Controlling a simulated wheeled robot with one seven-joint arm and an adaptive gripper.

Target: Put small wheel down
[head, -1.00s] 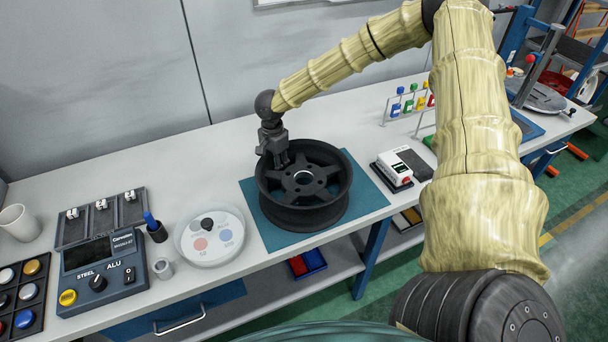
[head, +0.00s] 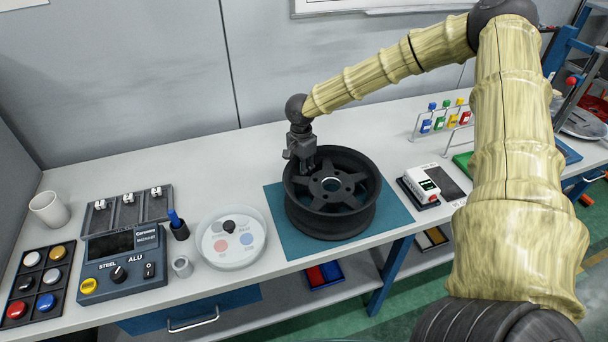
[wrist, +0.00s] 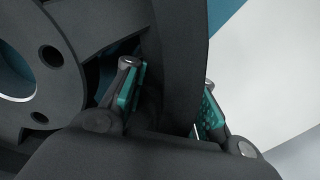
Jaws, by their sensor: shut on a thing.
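The small wheel (head: 332,222) is a dark grey spoked rim. It lies flat, face up, on the blue-green mat (head: 287,232) on the bench. My gripper (head: 307,168) comes down from above at the wheel's far left rim. In the wrist view the wheel's rim wall (wrist: 182,70) passes between the two fingers with teal pads, and my gripper (wrist: 170,108) is shut on it. Part of the spokes and the round hub hole show at left in the wrist view. The fingertips are partly hidden by the rim.
A round white tray (head: 259,255) with coloured spots stands left of the mat, beside a control box (head: 150,285) marked STEEL and ALU. A small white device (head: 420,183) stands right of the mat. A rack with coloured tags (head: 442,122) is behind it.

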